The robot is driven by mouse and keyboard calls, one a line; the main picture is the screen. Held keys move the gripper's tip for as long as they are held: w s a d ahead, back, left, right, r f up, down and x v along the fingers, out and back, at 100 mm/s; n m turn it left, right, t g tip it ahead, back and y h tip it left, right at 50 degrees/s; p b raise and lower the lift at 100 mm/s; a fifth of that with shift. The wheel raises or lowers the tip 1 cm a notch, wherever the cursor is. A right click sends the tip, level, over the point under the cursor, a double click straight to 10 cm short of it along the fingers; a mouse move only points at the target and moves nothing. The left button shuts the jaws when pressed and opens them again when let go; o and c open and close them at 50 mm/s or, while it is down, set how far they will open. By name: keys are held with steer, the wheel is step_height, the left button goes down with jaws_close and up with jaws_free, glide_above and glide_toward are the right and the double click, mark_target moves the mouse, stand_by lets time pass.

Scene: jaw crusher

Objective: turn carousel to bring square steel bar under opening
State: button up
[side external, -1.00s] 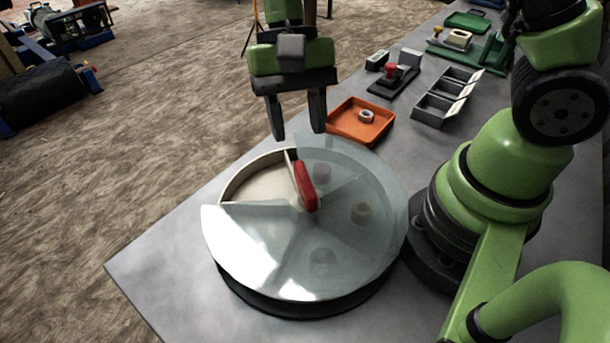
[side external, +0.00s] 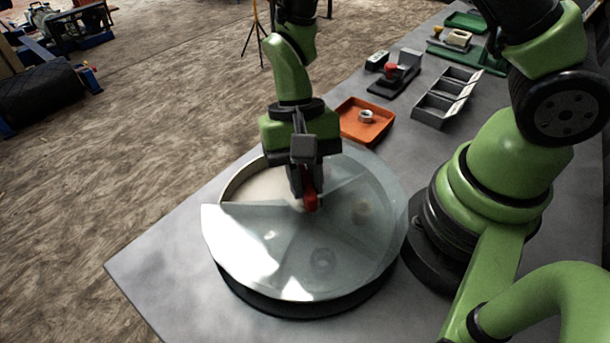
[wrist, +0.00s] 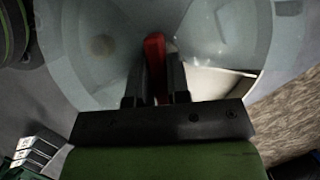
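The round carousel (side external: 300,302) stands on the grey table under a clear lid (side external: 255,255). The lid's wedge-shaped opening (side external: 255,186) is at the upper left and shows a bare pale floor. Blurred items sit under the lid: a brownish one (side external: 361,211) at right and a grey round one (side external: 323,260) at the front. I cannot tell which item is the square steel bar. My gripper (side external: 302,190) points down at the hub, its fingers shut on the red handle (side external: 310,202). In the wrist view the red handle (wrist: 155,60) lies between the fingers with little or no gap.
An orange tray (side external: 352,132) with a metal ring (side external: 366,116) lies just behind the carousel. A grey bin with compartments (side external: 432,107) and a dark fixture with a red knob (side external: 391,71) stand farther back. The table's left front corner is clear.

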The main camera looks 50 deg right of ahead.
jaws_close()
steer(key=shift+m, duration=0.5)
steer(key=shift+m+t+y, duration=0.4)
steer(key=shift+m+t, duration=0.2)
steer(key=shift+m, duration=0.9)
steer(key=shift+m+t+y, duration=0.4)
steer(key=shift+m+t, duration=0.2)
steer(key=shift+m, duration=0.9)
steer(key=shift+m+t, duration=0.7)
steer(key=shift+m, duration=1.2)
steer(key=shift+m+t, duration=0.5)
steer(key=shift+m, duration=1.3)
steer(key=o, duration=0.6)
jaws_free()
steer(key=shift+o, duration=0.2)
